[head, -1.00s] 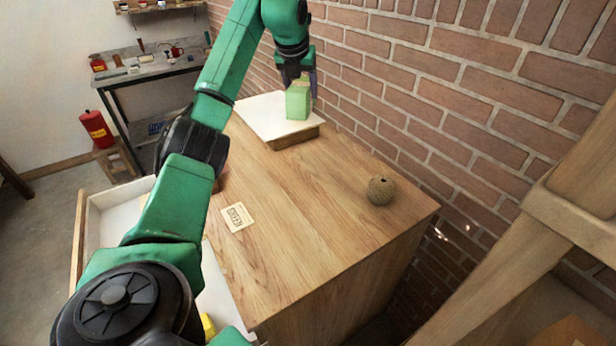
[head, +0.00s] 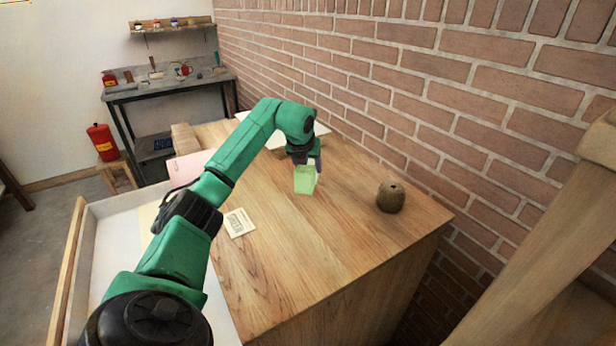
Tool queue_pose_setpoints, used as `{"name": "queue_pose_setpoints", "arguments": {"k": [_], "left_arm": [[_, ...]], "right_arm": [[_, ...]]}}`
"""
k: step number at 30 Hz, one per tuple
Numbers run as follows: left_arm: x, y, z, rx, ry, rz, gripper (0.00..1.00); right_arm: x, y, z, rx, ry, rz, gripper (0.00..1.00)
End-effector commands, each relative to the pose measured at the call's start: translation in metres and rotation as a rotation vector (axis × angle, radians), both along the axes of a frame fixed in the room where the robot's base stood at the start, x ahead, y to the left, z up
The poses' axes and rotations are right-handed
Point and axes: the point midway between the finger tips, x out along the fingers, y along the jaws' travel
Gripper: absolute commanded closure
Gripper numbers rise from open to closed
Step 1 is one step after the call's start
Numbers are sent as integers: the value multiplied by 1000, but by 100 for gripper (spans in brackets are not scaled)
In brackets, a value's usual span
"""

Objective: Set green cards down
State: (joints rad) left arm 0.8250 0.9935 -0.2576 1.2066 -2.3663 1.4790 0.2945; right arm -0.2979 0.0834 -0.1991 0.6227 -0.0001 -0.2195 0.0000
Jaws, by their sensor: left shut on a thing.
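The green cards (head: 305,181) are a light green block-like stack in the head view, near the middle of the wooden table top (head: 290,265). My left gripper (head: 306,164) is above them, pointing down, shut on their upper part. The stack is upright. I cannot tell whether its lower edge touches the wood. A small pale card with printed lettering (head: 239,222) lies flat on the table to the left of the stack. My right gripper is not in view.
A brown ball of twine (head: 390,197) sits on the table to the right. A white board (head: 262,117) lies at the back, partly behind my arm. A white tray or open drawer (head: 107,238) is at the left. The table's front middle is clear.

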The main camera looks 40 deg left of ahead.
Motion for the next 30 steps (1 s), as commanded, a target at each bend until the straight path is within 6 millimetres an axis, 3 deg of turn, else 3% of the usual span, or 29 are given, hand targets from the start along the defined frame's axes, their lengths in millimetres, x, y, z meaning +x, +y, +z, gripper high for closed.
{"name": "queue_pose_setpoints", "arguments": {"k": [4, 11, 12, 14, 24, 30], "left_arm": [[-1, 0, -28, 0, 3, 0, 100], [0, 0, -34, 1, 0, 0, 100], [0, 0, -35, 1, 3, 0, 26], [0, 0, -35, 1, 3, 0, 8], [-1, 0, -31, 1, 1, 0, 8], [-17, -8, 1, 6, -3, -1, 8]], "right_arm": [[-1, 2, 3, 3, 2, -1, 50], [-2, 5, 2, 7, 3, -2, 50], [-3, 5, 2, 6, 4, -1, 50], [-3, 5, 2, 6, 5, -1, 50], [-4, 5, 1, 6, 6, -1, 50], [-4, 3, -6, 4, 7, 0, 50]]}}
